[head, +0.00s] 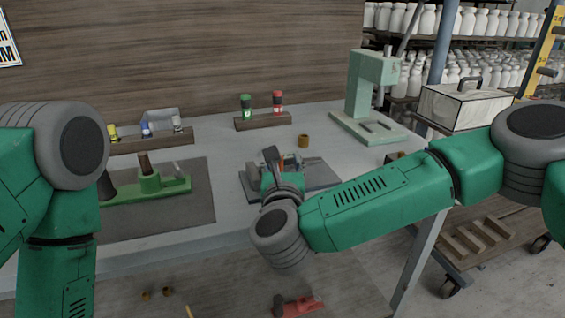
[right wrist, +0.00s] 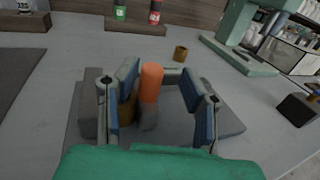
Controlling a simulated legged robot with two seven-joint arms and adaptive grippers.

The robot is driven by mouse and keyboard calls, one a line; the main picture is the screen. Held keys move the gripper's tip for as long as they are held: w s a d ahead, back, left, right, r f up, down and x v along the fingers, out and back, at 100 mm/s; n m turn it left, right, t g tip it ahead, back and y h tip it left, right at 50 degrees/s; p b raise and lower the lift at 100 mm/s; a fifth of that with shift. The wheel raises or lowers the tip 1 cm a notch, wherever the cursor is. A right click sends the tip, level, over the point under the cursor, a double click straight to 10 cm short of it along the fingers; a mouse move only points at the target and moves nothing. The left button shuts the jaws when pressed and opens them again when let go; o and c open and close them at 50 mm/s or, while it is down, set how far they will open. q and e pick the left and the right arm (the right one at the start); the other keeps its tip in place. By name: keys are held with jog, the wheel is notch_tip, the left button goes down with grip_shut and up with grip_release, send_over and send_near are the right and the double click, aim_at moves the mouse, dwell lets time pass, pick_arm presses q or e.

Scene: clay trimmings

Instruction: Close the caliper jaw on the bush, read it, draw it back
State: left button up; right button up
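The caliper is a grey fixture on a dark grey plate (head: 318,178) on the bench; the plate also shows in the right wrist view (right wrist: 222,118). An orange-topped grey jaw piece (right wrist: 151,84) stands up from it between my right fingers, nearer the left finger. A brass-coloured bush (right wrist: 128,110) sits beside it, partly hidden by the left finger. My right gripper (right wrist: 163,100) is open around the orange piece; a gap shows on its right side. In the head view my right wrist hides much of the fixture. My left arm shows at the left, but its gripper is out of view.
Another brass bush (head: 303,141) stands free behind the fixture. A wooden rack (head: 264,121) holds a green and a red bottle. A pale green press (head: 368,110) stands at the back right.

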jog(key=shift+w+a, duration=0.1)
jog(key=shift+w, duration=0.05)
jog(key=shift+a, duration=0.6)
jog(key=c, duration=0.6)
jog(key=shift+d, duration=0.1)
grip_shut()
jog(key=shift+w+d+f, duration=0.1)
jog(key=shift+w+d, duration=0.1)
jog(key=shift+d, duration=0.45)
jog(key=shift+w+d, duration=0.2)
jog(key=shift+d, duration=0.4)
jog(key=o, duration=0.6)
grip_release()
jog(key=shift+d, duration=0.1)
jog(key=shift+c, duration=0.2)
jog(key=shift+o, duration=0.2)
jog(key=shift+d, duration=0.15)
